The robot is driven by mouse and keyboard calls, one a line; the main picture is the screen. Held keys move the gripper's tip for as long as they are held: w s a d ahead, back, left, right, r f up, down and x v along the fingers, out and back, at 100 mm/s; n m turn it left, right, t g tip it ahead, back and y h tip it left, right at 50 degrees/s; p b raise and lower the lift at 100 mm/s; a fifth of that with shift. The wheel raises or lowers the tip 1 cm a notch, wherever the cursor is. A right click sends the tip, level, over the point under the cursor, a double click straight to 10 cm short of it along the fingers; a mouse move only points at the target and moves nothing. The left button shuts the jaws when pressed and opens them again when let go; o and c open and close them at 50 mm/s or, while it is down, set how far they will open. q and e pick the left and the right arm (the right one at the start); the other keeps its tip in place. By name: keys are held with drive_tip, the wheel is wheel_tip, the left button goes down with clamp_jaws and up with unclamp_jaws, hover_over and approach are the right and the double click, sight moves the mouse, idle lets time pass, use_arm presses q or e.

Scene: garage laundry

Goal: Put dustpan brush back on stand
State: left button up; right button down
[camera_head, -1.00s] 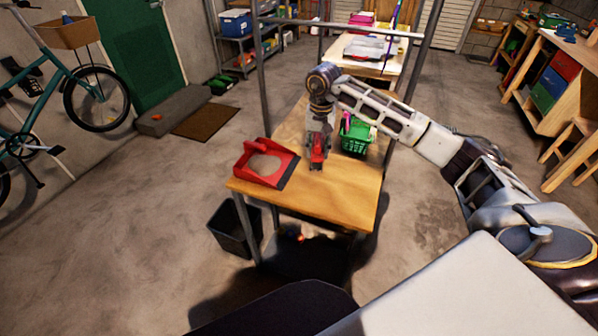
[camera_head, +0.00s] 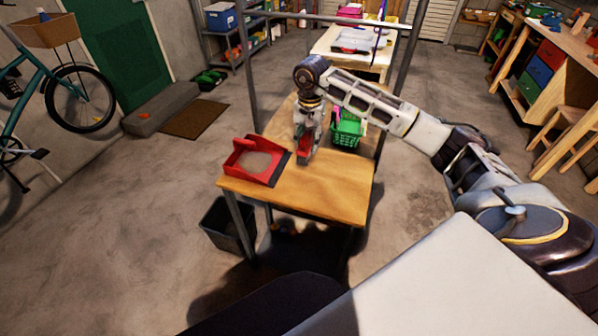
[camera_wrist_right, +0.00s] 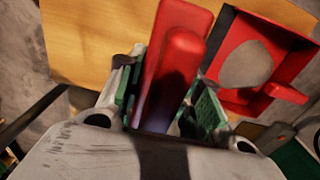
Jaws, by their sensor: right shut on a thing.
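The red dustpan brush (camera_head: 305,154) is held in my right gripper (camera_head: 305,139), over the wooden table. In the right wrist view the red brush (camera_wrist_right: 181,52) lies between the two green-padded fingers of the gripper (camera_wrist_right: 165,88), which are closed on it. A red dustpan (camera_head: 242,173) with a grey round patch inside lies on the table, just left of the gripper; it also shows at upper right in the wrist view (camera_wrist_right: 289,42). I cannot tell whether the brush touches the table. No separate stand can be made out. My left gripper is out of view.
A green basket (camera_head: 345,141) stands on the table (camera_head: 320,197) close right of the gripper. Metal posts (camera_head: 251,75) rise at the table's far side. A dark bin (camera_head: 227,229) is on the floor below left. The table's front is bare.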

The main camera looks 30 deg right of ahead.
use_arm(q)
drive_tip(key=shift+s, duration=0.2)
use_arm(e)
drive_tip(key=shift+f, duration=0.45)
wheel_tip(320, 180, down, 4)
drive_tip(key=shift+f, duration=0.65)
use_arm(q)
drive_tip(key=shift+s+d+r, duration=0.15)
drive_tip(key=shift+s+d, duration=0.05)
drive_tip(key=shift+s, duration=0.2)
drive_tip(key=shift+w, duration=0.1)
